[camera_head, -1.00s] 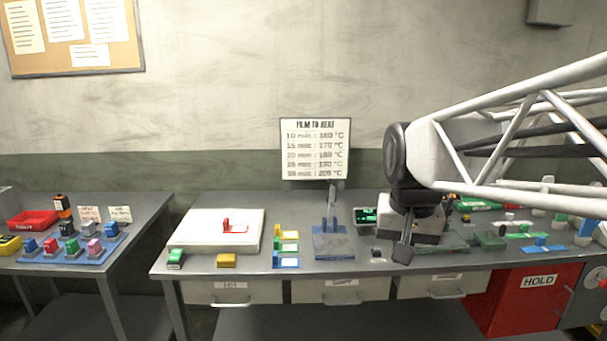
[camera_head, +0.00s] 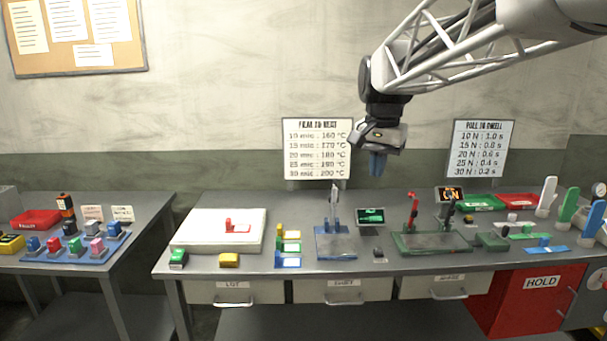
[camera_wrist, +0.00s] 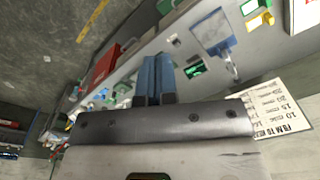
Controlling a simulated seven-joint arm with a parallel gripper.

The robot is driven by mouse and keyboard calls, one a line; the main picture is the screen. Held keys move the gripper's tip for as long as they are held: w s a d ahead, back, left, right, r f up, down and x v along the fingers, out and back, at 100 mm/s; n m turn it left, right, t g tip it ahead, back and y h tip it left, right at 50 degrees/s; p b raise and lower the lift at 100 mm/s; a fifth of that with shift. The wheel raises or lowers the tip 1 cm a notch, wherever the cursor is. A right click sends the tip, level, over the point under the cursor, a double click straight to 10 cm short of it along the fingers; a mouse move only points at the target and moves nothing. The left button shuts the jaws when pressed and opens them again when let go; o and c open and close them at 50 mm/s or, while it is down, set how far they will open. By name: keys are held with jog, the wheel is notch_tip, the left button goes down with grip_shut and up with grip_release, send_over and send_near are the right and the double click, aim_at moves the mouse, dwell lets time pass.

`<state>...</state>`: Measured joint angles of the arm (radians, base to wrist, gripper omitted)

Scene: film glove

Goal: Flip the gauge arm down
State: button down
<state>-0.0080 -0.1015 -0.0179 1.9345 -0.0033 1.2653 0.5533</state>
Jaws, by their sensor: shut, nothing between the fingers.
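The likely gauge is a blue base plate (camera_head: 334,244) on the bench with an upright grey and blue arm (camera_head: 334,208) at its back; the arm is raised. A small screen with green digits (camera_head: 370,216) stands right of it. The blue plate (camera_wrist: 211,31) and the screen (camera_wrist: 194,66) also show in the wrist view. My gripper (camera_head: 377,172) is shut and empty, fingers pointing down, in the air above and right of the raised arm, clear of it. Its blue fingers (camera_wrist: 155,75) are side by side in the wrist view.
A green plate (camera_head: 430,243) with an upright red-handled lever (camera_head: 413,208) stands to the right. A white slab (camera_head: 200,226) with a red piece lies left. Yellow and green blocks sit at the front. A printed sign (camera_head: 317,136) stands behind the gauge. A red HOLD bin (camera_head: 530,306) is lower right.

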jog(key=w+a+r+m+g, duration=0.1)
jog(key=w+r+m, duration=0.15)
jog(key=w, duration=1.05)
jog(key=w+a+r+m+g, duration=0.1)
jog(key=w+m, duration=0.2)
jog(key=w, duration=1.1)
jog(key=w+a+f+m+g, duration=0.1)
jog(key=w+f+m, duration=0.2)
jog(key=w, duration=0.9)
jog(key=w+a+f+m, duration=0.1)
jog(key=w+f+m, duration=0.2)
jog(key=w+f, duration=0.5)
jog(key=shift+w+g, duration=0.4)
jog(key=shift+w, duration=1.7)
jog(key=shift+a+f, duration=0.1)
jog(key=shift+f, duration=0.05)
